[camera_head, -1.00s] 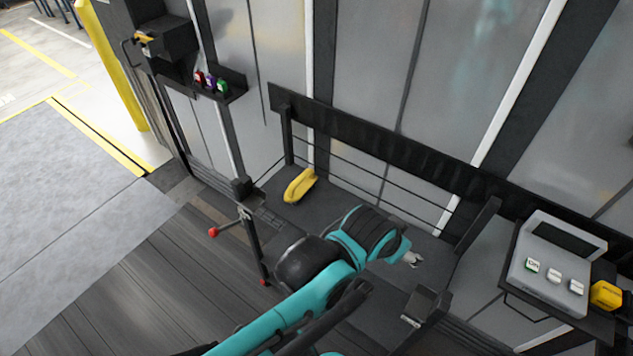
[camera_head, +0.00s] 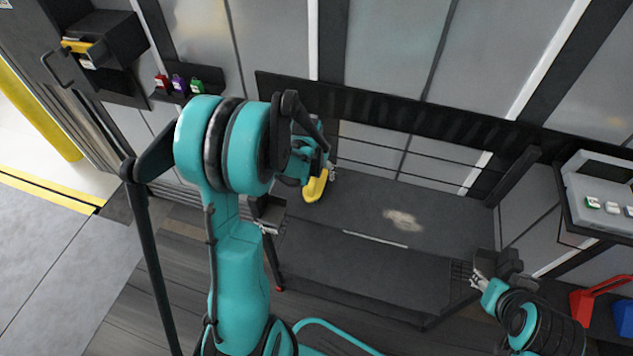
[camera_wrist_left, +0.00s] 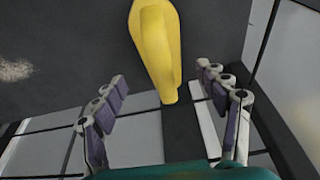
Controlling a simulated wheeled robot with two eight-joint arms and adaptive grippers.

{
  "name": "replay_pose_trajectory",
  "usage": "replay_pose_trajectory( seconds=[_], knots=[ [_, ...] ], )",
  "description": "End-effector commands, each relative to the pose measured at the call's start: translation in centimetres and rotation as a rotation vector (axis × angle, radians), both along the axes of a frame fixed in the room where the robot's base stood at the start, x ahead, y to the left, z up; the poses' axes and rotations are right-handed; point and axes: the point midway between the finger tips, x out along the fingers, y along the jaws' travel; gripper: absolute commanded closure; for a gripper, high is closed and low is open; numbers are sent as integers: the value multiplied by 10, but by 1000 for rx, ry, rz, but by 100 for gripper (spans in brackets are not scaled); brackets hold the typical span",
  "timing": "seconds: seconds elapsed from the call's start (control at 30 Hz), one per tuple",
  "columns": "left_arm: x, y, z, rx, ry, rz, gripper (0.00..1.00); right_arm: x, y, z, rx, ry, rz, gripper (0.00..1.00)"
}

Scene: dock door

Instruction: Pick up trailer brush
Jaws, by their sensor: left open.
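The yellow trailer brush (camera_head: 316,187) lies on the dark grey platform near the back rail, partly hidden by my left arm. In the left wrist view the brush (camera_wrist_left: 155,45) shows as a rounded yellow shape with a narrower end pointing toward my jaws. My left gripper (camera_wrist_left: 160,80) is open, with one finger on each side of that narrow end and a visible gap on both sides. In the head view my left gripper (camera_head: 325,170) is at the brush, mostly hidden by its wrist. My right gripper (camera_head: 479,281) is low at the right, away from the brush; its jaws are unclear.
A black rail (camera_head: 400,118) runs along the wall behind the platform (camera_head: 345,260). A small shelf (camera_head: 188,97) with red, purple and green items hangs at the left. A panel with buttons (camera_head: 600,180) and a red object (camera_head: 582,306) are at the right.

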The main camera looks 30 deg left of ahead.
Motion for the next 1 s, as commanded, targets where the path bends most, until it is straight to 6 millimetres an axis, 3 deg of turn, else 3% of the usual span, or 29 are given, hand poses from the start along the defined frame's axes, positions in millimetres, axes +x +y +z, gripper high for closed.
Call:
replay_pose_trajectory(
  seconds=[0.5, 0.73, 0.77, 0.93, 0.97, 1.0],
  knots=[
    [16, 7, -64, 0, -1, 0, 26, 0, 0, -36, 0, 0, 0, 60],
    [16, 7, -64, 0, -1, 0, 26, 0, 0, -35, 0, 0, 0, 60],
    [16, 7, -64, 0, -1, 0, 32, 0, 0, -35, 0, 0, 0, 60],
    [16, 7, -64, 0, -1, 0, 77, 0, 0, -35, 0, 0, 0, 60],
    [16, 7, -64, 0, -1, 0, 84, 0, 0, -35, 0, 0, 0, 60],
    [16, 7, -64, 0, -1, 0, 84, 0, 0, -35, 0, 0, 0, 60]
  ],
)
